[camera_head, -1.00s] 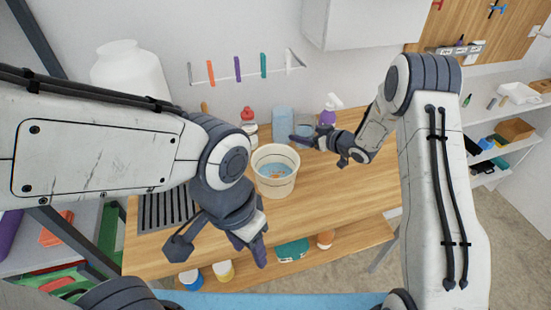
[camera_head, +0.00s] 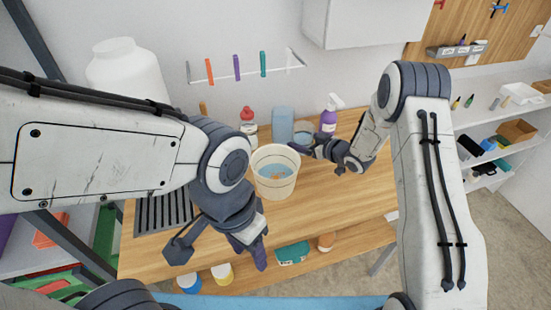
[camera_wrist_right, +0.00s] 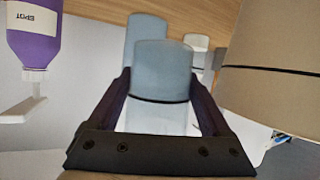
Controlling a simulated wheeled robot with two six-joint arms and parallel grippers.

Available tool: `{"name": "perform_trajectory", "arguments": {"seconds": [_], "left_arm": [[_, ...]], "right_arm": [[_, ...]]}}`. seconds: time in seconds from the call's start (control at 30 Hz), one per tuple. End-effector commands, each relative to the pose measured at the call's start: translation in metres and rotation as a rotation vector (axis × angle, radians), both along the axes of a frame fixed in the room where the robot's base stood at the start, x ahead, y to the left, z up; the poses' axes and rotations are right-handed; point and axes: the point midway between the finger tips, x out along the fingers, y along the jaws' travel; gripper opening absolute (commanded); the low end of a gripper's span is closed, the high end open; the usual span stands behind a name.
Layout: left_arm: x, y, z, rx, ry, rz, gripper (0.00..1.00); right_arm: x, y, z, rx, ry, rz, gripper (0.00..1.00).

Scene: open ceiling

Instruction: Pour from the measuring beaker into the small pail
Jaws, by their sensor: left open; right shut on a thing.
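The measuring beaker (camera_head: 303,129), clear with pale blue contents, is just right of and behind the small pail. My right gripper (camera_head: 302,147) is shut on it from the front right. In the right wrist view, which is upside down, the beaker (camera_wrist_right: 162,72) sits between both fingers (camera_wrist_right: 162,92) and looks roughly upright. Whether it touches the table cannot be told. The small pail (camera_head: 274,188) is cream with a dark band and stands on the table. Blue and some orange show inside it. My left gripper (camera_head: 250,248) is open and empty, low in front of the pail.
A blue bottle (camera_head: 282,121), a red-capped bottle (camera_head: 249,124) and a purple spray bottle (camera_head: 328,119) stand behind the pail and beaker. A black ribbed mat (camera_head: 163,212) lies at left. The wooden table (camera_head: 325,205) is clear at the front right.

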Motion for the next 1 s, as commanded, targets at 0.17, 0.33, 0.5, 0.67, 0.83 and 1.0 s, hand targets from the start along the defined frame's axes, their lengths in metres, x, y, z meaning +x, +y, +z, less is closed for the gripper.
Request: {"name": "perform_trajectory", "arguments": {"seconds": [0.17, 0.33, 0.5, 0.67, 0.83, 1.0], "left_arm": [[0.0, 0.0, 0.016, 0.0, 0.0, 0.001, 0.5], [0.0, 0.0, 0.003, 0.0, 0.0, 0.001, 0.5], [0.0, 0.0, -0.005, 0.001, 0.001, 0.0, 0.5], [0.0, 0.0, -0.014, 0.0, 0.0, 0.0, 0.5], [0.0, 0.0, -0.022, 0.0, 0.0, 0.0, 0.5], [0.0, 0.0, -0.029, 0.0, 0.0, 0.0, 0.5]], "right_arm": [[-0.003, 0.003, 0.039, -0.057, -0.068, 0.0, 0.07], [-0.008, 0.006, 0.041, -0.113, -0.129, -0.002, 0.07], [-0.011, 0.009, 0.049, -0.17, -0.195, -0.002, 0.07], [-0.015, 0.012, 0.053, -0.223, -0.255, -0.003, 0.07], [-0.02, 0.016, 0.059, -0.279, -0.319, -0.004, 0.07], [-0.025, 0.021, 0.063, -0.334, -0.383, -0.005, 0.07]]}}
